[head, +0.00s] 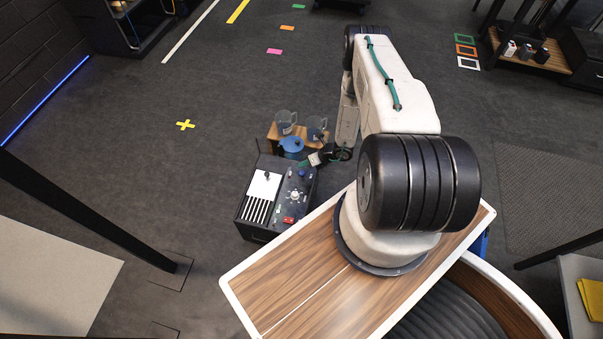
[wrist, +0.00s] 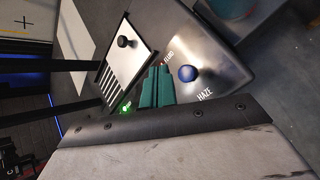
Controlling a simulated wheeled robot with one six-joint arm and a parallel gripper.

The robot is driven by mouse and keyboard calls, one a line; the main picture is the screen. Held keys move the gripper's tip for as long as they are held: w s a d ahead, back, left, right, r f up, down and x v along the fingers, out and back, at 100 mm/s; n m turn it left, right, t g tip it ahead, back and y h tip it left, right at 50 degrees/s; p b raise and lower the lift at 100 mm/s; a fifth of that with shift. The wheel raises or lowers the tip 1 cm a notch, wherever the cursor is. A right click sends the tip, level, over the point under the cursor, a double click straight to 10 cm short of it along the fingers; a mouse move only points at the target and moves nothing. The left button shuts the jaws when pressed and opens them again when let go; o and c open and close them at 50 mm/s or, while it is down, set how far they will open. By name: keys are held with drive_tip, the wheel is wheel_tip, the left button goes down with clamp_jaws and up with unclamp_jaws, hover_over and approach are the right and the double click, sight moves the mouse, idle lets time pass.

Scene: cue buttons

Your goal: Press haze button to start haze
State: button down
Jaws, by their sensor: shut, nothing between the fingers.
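The haze button is a round blue button (wrist: 188,73) with the printed word HAZE beside it in the wrist view. It also shows as a small blue spot (head: 301,174) on the far end of the black console (head: 250,234) in the head view. My gripper (wrist: 158,72) has teal fingers, shut and empty, and they lie just left of the blue button in the wrist view. In the head view my gripper (head: 303,163) is over the far end of the console, close to the button. I cannot tell whether the fingers touch the panel.
A striped white plate (wrist: 110,84) with a black knob (wrist: 126,41) and a green-lit button (wrist: 125,108) share the panel. Behind the console, a wooden stand (head: 274,131) holds grey jugs (head: 285,120) and a blue pot (head: 291,144). Open floor lies left.

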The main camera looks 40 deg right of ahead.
sight(304, 173)
drive_tip(key=shift+f, duration=1.8)
drive_tip(key=shift+f, duration=0.1)
idle(0.6)
drive_tip(key=shift+f, duration=0.3)
drive_tip(key=shift+f, duration=0.45)
idle(0.6)
idle(0.3)
drive_tip(key=shift+r, duration=0.9)
drive_tip(key=shift+r, duration=2.5)
